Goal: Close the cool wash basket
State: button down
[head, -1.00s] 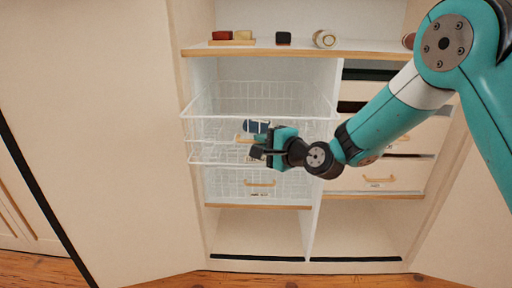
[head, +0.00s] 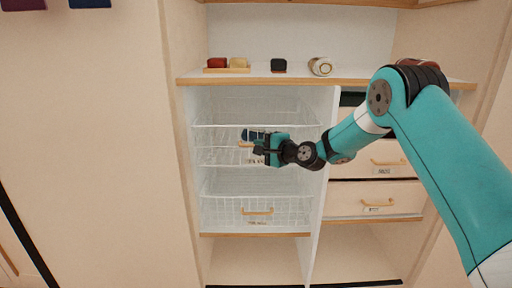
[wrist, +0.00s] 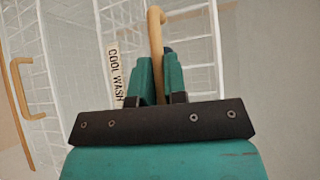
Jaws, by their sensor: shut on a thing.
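The cool wash basket (head: 215,126) is a white wire basket in the left bay of the cabinet. Its "COOL WASH" label (wrist: 116,72) shows in the wrist view, left of my fingers. My gripper (head: 262,148) is at the basket's front, with its fingers closed around the wooden handle (wrist: 155,35). The handle's lower part is hidden between the teal fingers. In the head view, the basket front looks nearly within the bay, but I cannot tell whether it is fully in.
A lower wire basket (head: 225,212) has its own wooden handle (head: 257,211). Drawers (head: 375,195) stand right of the divider. The shelf above (head: 350,79) holds several small items. A small dark blue thing (head: 247,135) shows by my gripper; I cannot tell what it is.

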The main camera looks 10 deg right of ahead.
jog(key=shift+w+d+r, duration=0.1)
jog(key=shift+w+d, duration=0.15)
jog(key=shift+d, duration=0.05)
jog(key=c, duration=1.4)
grip_release()
jog(key=shift+a, duration=0.1)
jog(key=shift+c, duration=0.2)
jog(key=v, duration=1.7)
jog(key=shift+s, duration=0.35)
jog(key=shift+a, duration=0.1)
